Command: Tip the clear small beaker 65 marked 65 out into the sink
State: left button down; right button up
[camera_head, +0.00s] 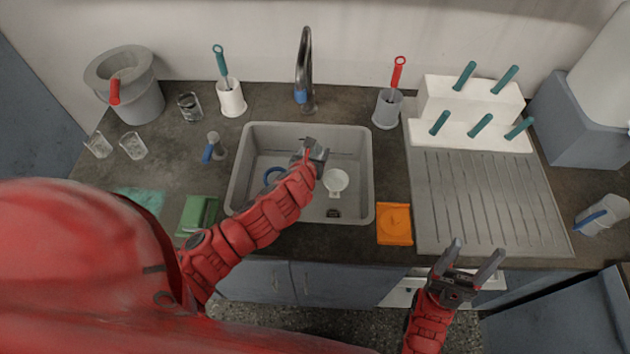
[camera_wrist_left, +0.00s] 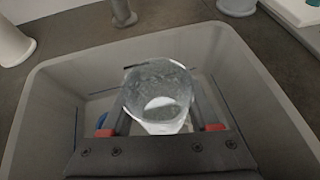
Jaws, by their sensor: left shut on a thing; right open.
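My left gripper (camera_head: 312,153) is over the sink (camera_head: 363,180), shut on a clear small beaker (camera_wrist_left: 158,76). In the left wrist view the beaker sits between the fingers with its round mouth showing, and it looks tilted over the basin. I cannot read a mark on it or tell whether anything is inside. A white round piece (camera_head: 336,182) shows beside the gripper in the head view; I cannot tell how deep it sits. My right gripper (camera_head: 474,256) is open and empty in front of the counter.
The tap (camera_head: 304,70) stands behind the sink. A blue ring (camera_head: 273,176) shows in the basin. Clear glassware (camera_head: 133,146), a grey bucket (camera_head: 130,85) and a green pad (camera_head: 197,214) are left. An orange pad (camera_head: 394,224) and a ribbed drainboard (camera_head: 485,205) are right.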

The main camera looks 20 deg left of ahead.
pick_arm(q)
jog(key=shift+a+f, duration=0.35)
jog(key=shift+f, duration=0.25)
jog(key=a+f+m+h+p, duration=0.2)
jog(key=a+f+p, duration=0.2)
jog(key=a, duration=0.4)
jog(key=shift+a+f+p, duration=0.15)
jog(key=shift+f+p, duration=0.25)
jog(key=shift+f, duration=0.5)
jog(key=shift+d+r+m, duration=0.25)
jog(key=shift+d+m, duration=0.05)
jog(key=shift+m, duration=0.2)
jog(key=shift+s+d+r+m+t+y, duration=0.2)
jog(key=shift+d+r+m+t+y, duration=0.25)
jog(key=shift+d+m+y, duration=0.3)
dwell(1.2)
jog(key=shift+s+d+r+m+t+y, duration=0.2)
jog(key=shift+d+r+m+t+y, duration=0.1)
jog(key=shift+d+r+m+y, duration=0.25)
jog(key=shift+s+d+r+m+t+y, duration=0.2)
jog(key=shift+d+m+t+y, duration=0.1)
jog(key=shift+d+m, duration=0.35)
dwell(1.8)
